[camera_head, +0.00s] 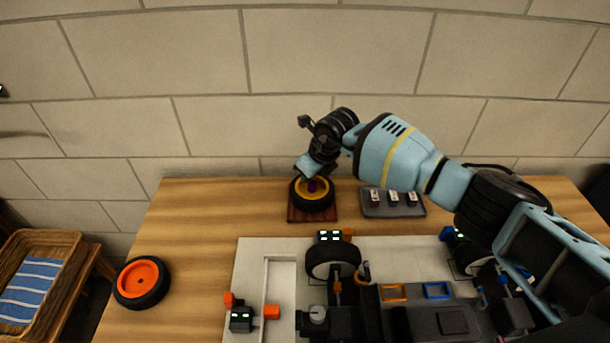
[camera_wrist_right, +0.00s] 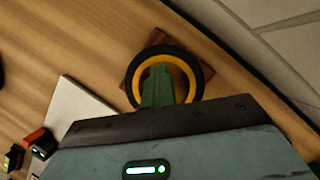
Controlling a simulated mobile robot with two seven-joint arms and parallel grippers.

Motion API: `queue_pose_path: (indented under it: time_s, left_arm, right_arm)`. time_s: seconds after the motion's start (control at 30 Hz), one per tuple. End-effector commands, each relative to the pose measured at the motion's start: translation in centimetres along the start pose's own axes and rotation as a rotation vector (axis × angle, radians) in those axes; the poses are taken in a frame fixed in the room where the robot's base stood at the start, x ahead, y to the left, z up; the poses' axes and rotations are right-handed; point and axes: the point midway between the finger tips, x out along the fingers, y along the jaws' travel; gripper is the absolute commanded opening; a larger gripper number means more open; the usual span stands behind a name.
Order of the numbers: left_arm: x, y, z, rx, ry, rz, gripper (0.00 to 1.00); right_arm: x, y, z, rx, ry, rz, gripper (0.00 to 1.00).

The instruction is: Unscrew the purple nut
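The purple nut (camera_head: 312,186) shows as a small patch at the centre of a wheel with a yellow rim and black tyre (camera_head: 314,205). The wheel lies flat on a dark red-brown square base at the back of the table. My right gripper (camera_head: 309,181) points down at the wheel's centre, its fingertips at or just above the nut. In the right wrist view, a green finger (camera_wrist_right: 158,86) covers the centre of the yellow-rimmed wheel (camera_wrist_right: 196,88) and hides the nut. Whether the fingers are closed on it is unclear. My left gripper is not in view.
A grey tray with small parts (camera_head: 378,212) sits right of the wheel. A partly built car (camera_head: 400,318) and a white board (camera_head: 250,262) fill the front. An orange-rimmed wheel (camera_head: 140,281) lies at left. A basket (camera_head: 40,250) stands beside the table.

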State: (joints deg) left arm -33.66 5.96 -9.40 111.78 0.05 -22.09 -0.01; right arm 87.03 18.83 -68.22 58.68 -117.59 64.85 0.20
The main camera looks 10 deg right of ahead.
Motion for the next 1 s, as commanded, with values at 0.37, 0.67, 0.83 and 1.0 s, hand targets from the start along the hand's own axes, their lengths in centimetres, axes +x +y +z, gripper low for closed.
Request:
queue_pose_path:
  time_s: [0.37, 0.67, 0.83, 1.0]
  left_arm:
    - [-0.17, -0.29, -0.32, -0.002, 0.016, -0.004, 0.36]
    - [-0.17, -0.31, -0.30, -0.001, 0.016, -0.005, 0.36]
    - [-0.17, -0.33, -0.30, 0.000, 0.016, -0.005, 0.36]
    - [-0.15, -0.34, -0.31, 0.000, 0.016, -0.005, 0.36]
  right_arm:
    - [-0.04, 0.04, -0.09, -0.084, 0.002, 0.033, 0.00]
    - [0.03, 0.11, -0.15, -0.083, 0.004, 0.034, 0.23]
    - [0.00, 0.12, -0.09, -0.082, 0.002, 0.034, 0.31]
    - [-0.01, 0.12, -0.05, -0.082, 0.001, 0.034, 0.31]
